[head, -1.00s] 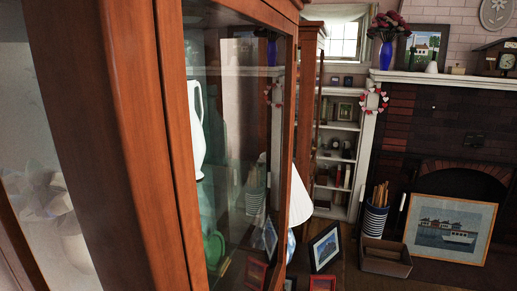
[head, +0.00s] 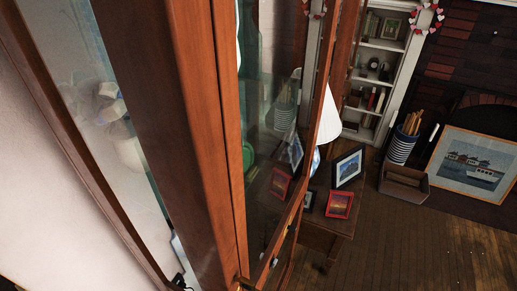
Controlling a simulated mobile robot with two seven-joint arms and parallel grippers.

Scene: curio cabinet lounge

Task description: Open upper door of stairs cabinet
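A tall wooden cabinet (head: 160,120) with glass panes fills the left and middle of the head view, very close to me. Its glass-fronted door (head: 228,150) is seen at a steep angle, with a wooden frame around the pane. Pale and green objects show dimly through the glass. A small brass-coloured piece (head: 243,284) is at the bottom of the door frame, cut by the picture edge. Neither of my grippers can be made out.
Right of the cabinet, a small wooden table (head: 325,228) holds picture frames (head: 348,166) and a white-shaded lamp (head: 328,118). Farther back are a white shelf (head: 397,45), a striped container of sticks (head: 401,143), a low box (head: 404,183) and a boat picture (head: 470,165). Wooden floor (head: 430,245) is clear at lower right.

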